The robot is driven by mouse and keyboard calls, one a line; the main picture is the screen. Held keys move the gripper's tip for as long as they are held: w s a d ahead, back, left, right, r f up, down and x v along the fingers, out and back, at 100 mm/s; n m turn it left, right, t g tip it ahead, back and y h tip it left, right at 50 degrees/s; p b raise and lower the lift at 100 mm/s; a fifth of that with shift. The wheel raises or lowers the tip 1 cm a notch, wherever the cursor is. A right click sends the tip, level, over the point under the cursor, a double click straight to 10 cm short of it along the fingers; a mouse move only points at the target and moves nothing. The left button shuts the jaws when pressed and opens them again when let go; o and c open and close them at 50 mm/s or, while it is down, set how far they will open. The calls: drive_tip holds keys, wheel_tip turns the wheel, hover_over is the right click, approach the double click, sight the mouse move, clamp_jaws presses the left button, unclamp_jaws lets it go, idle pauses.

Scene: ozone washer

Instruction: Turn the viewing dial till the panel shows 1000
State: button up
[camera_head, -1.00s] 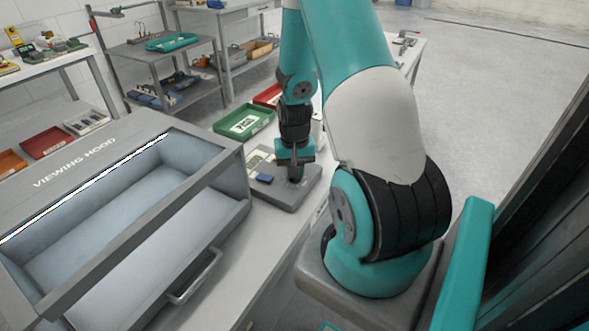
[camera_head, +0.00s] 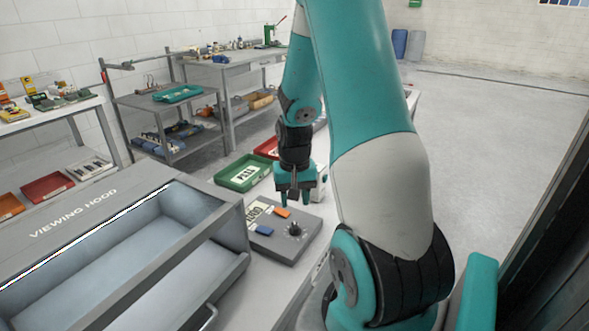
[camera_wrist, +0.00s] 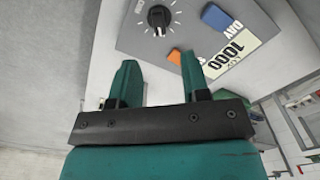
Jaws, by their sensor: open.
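The viewing dial (camera_head: 294,230) is a black knob on a grey control box (camera_head: 285,246); it also shows in the wrist view (camera_wrist: 158,16), ringed by tick marks. My gripper (camera_head: 294,198) is open and empty, above the box and apart from the dial.
The grey viewing hood (camera_head: 75,217) stands open-fronted left of the box. A green tray (camera_head: 243,173) and a red tray (camera_head: 266,148) lie behind on the bench. Shelves and a workbench stand at the back. The floor to the right is clear.

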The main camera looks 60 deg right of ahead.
wheel_tip(320, 180, up, 9)
drive_tip(key=shift+r, duration=0.15)
idle(0.6)
drive_tip(key=a+r+n+t+y, duration=0.1)
drive_tip(key=a+r+n, duration=0.25)
drive_tip(key=a, duration=0.75)
drive_tip(key=a+r+n+y, duration=0.15)
drive_tip(key=a+n, duration=0.35)
drive_tip(key=a, duration=0.6)
drive_tip(key=s+a+r+n+g+y, duration=0.1)
drive_tip(key=s+a+r+n, duration=0.2)
drive_tip(key=s+a+n, duration=0.4)
drive_tip(key=s+a, duration=0.3)
drive_tip(key=a, duration=0.3)
drive_tip(key=shift+s+a+r+n+y, duration=0.15)
drive_tip(key=shift+a+r+n+y, duration=0.15)
drive_tip(key=shift+n+y, duration=0.05)
